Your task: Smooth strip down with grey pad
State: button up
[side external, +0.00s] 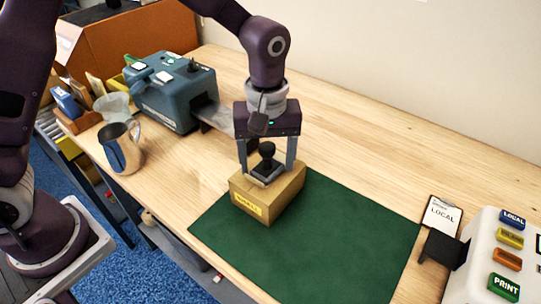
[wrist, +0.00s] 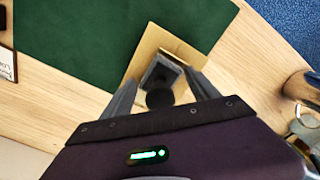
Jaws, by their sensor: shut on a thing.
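My gripper (side external: 266,165) is shut on the grey pad (side external: 266,168), which has a dark upright knob handle. The pad also shows between the fingers in the wrist view (wrist: 160,82). It is on or just over the top of a tan carton (side external: 272,203); I cannot tell whether it touches. The carton stands at the upper left part of a green mat (side external: 330,230), with a yellow label on its front. It also shows in the wrist view (wrist: 152,38). The strip on the carton's top is largely hidden by the pad and fingers.
A blue-grey tape machine (side external: 170,95) stands behind left, its metal plate reaching toward the carton. A metal jug (side external: 122,150) is at left. A white button panel (side external: 505,255) and a small "LOCAL" card (side external: 441,214) are at right. The mat's right part is clear.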

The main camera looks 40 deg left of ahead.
jog(key=shift+w+r, duration=0.1)
jog(key=shift+r, duration=3.45)
jog(key=s, duration=0.3)
jog(key=shift+r, duration=0.4)
send_over(257, 182)
jog(key=shift+f, duration=2.6)
jog(key=shift+f, duration=0.1)
jog(key=shift+f, duration=1.3)
